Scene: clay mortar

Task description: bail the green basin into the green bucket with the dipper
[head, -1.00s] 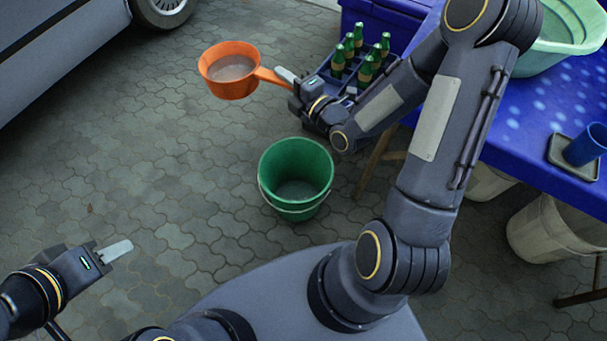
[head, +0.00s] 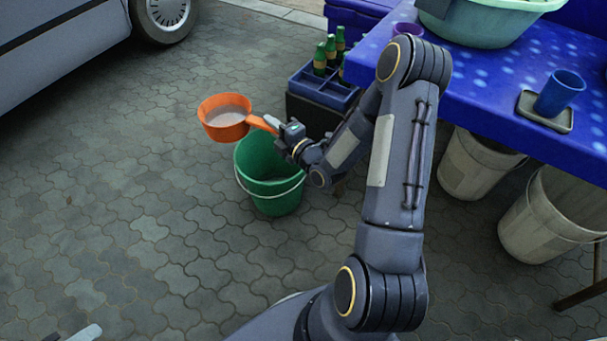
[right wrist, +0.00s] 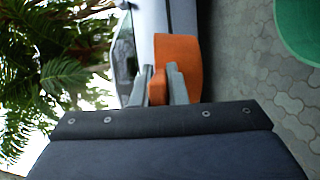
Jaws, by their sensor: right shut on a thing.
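The orange dipper (head: 222,132) holds greyish liquid and looks level. My right gripper (head: 273,124) is shut on its handle. The dipper is up and to the left of the green bucket (head: 268,190), overlapping its far left rim in the head view; I cannot tell the height between them. The right wrist view shows the dipper's orange side (right wrist: 178,60) between the fingers (right wrist: 160,88) and part of the bucket (right wrist: 300,35). The pale green basin (head: 485,28) stands on the blue table, cut by the top edge. Only a fingertip of my left gripper (head: 85,333) shows.
A blue crate (head: 322,92) with green bottles stands on a dark box behind the bucket. The blue table (head: 480,90) carries a blue cup (head: 558,92) on a tray. Pale buckets (head: 545,225) stand beneath. A car (head: 70,45) is at upper left; the paving left is clear.

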